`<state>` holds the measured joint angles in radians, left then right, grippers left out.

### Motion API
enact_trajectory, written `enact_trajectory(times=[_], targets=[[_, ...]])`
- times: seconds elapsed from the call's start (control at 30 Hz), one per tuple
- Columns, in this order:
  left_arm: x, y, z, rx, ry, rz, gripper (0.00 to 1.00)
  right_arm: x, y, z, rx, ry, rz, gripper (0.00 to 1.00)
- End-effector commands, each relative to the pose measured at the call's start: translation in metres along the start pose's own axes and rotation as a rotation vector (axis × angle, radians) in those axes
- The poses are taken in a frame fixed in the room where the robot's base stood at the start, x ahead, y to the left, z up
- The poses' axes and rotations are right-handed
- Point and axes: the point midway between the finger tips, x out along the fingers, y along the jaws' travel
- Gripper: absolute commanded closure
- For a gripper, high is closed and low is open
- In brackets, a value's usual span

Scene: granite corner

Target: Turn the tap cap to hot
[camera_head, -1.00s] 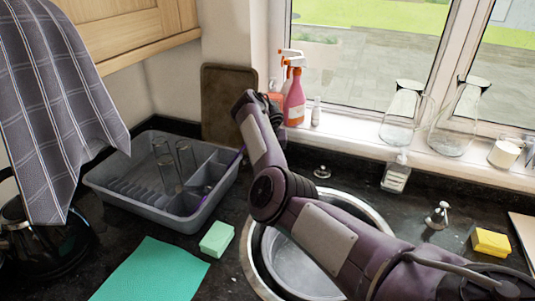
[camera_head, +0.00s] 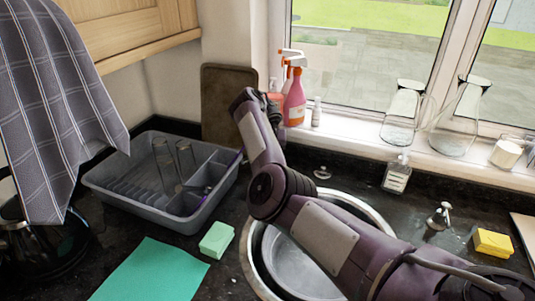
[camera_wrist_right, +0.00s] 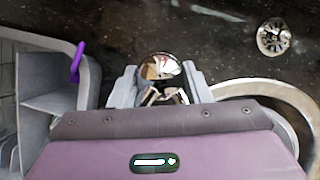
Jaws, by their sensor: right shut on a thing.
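A rounded chrome tap cap (camera_wrist_right: 160,66) shows at the middle of the right wrist view, above the dark granite worktop. My right gripper (camera_wrist_right: 158,73) has one grey finger on each side of it and is shut on it. Below the cap, between the fingers, more chrome parts show. In the head view my right arm crosses the sink and hides the held cap and the fingertips. My left gripper is in neither view. I cannot read any hot or cold mark on the cap.
A grey dish rack (camera_head: 105,190) with glasses stands left of my arm. The round metal sink (camera_head: 374,217) lies under it. Spray bottles (camera_head: 294,100) and glass jugs (camera_head: 400,128) stand by the window. A green sponge (camera_head: 217,240) and a soap bottle (camera_head: 397,175) are nearby.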

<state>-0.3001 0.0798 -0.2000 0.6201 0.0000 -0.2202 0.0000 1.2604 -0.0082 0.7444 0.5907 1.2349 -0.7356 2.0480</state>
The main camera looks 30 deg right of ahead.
Motion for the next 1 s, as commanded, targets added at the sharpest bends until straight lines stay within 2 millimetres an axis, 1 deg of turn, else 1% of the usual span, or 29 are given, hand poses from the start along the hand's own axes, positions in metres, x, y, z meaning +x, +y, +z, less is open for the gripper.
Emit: enact_trajectory(times=[0.03,0.6,0.63,0.77,1.0], targets=[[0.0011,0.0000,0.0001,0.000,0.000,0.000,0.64,0.0049,0.0019,-0.0071,0.004,0.017,0.001,0.97],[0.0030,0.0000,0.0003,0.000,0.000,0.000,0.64,0.0049,0.0019,-0.0073,0.019,0.018,-0.007,0.97],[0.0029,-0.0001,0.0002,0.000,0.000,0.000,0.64,0.0048,0.0019,-0.0073,0.019,0.018,-0.007,0.52],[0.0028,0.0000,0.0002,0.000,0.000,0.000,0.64,0.0034,0.0017,-0.0053,0.018,0.013,-0.007,0.35],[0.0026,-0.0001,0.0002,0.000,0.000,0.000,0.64,0.0014,0.0006,-0.0025,0.019,0.006,-0.008,0.34]])
